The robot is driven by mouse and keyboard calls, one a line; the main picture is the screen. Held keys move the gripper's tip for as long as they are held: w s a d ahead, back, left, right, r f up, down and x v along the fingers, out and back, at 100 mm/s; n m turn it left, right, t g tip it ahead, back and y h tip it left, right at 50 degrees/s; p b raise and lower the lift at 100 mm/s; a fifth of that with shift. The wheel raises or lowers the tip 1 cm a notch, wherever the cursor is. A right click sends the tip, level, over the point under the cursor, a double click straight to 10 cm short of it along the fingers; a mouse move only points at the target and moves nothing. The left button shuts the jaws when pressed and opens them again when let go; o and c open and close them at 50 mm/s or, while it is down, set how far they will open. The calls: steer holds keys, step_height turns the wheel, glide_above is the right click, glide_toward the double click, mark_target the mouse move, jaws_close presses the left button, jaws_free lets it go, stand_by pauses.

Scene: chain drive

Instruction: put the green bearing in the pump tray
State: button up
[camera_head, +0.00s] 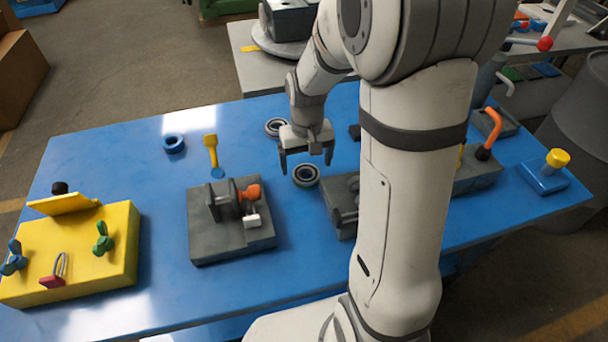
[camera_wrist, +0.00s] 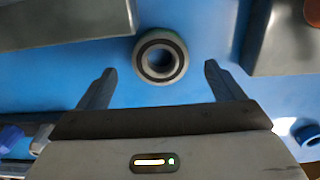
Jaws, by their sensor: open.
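The green bearing (camera_head: 305,182) is a dark ring with a thin green rim, lying flat on the blue table. In the wrist view the bearing (camera_wrist: 178,76) shows its pale face and open centre, with a trace of green at its edge. My gripper (camera_head: 306,166) is open, fingers pointing down, just above and beside the bearing. In the wrist view my gripper (camera_wrist: 159,70) has its fingertips apart on either side of the bearing's lower part, with nothing between them held. I cannot tell which thing is the pump tray.
On the blue table (camera_head: 110,160) stand a grey clamp fixture (camera_head: 230,245), a yellow block (camera_head: 90,270) and a dark grey block (camera_head: 342,200) close right of the bearing. Another bearing (camera_head: 275,126) lies behind it. A blue ring (camera_head: 173,144) lies farther left. My arm hides part of the right side.

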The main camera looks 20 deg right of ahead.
mark_target(306, 170)
step_height(306, 170, down, 4)
steer(key=shift+r, duration=0.25)
steer(key=c, duration=1.4)
step_height(306, 170, up, 10)
steer(key=shift+r, duration=0.1)
